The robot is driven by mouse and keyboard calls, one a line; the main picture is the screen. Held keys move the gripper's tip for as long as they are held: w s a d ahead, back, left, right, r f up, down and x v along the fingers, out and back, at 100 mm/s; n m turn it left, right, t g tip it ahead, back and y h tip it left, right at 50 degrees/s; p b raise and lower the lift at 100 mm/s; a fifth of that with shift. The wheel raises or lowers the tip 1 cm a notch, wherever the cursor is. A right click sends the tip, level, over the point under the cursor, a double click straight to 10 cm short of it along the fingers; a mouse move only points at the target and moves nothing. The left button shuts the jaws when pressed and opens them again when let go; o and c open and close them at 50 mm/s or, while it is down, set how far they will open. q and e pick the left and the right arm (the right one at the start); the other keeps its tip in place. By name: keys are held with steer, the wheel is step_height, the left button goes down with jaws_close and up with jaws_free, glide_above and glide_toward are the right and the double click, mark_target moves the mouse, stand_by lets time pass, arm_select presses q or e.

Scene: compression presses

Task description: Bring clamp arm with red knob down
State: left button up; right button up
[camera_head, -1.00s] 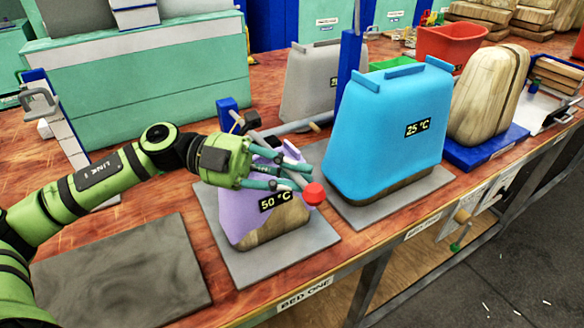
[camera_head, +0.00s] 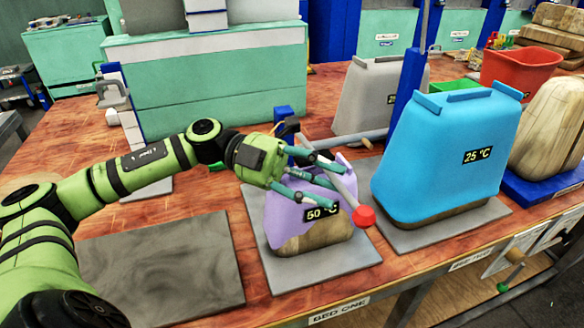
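The clamp arm is a grey bar (camera_head: 344,187) ending in a red knob (camera_head: 364,216). It slants down to the right over a lilac cover (camera_head: 285,210) labelled 50 °C, on a wooden form. The knob hangs low beside the cover's right side. My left gripper (camera_head: 325,185) reaches in from the left with its teal fingers spread, over the lilac cover and close to the bar. The fingers partly overlap the bar in the picture; I cannot tell if they touch it. My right gripper is out of view.
A grey plate (camera_head: 160,265) lies bare at the front left. A large blue cover (camera_head: 440,150) labelled 25 °C stands close on the right, with a blue post (camera_head: 408,85) behind it. A grey cover (camera_head: 372,100) and green cabinets stand behind. A red bin (camera_head: 520,70) is at the back right.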

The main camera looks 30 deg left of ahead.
arm_select(q)
steer(key=s+a, duration=0.1)
steer(key=a, duration=0.7)
steer(key=shift+a+r, duration=0.25)
steer(key=shift+a, duration=0.15)
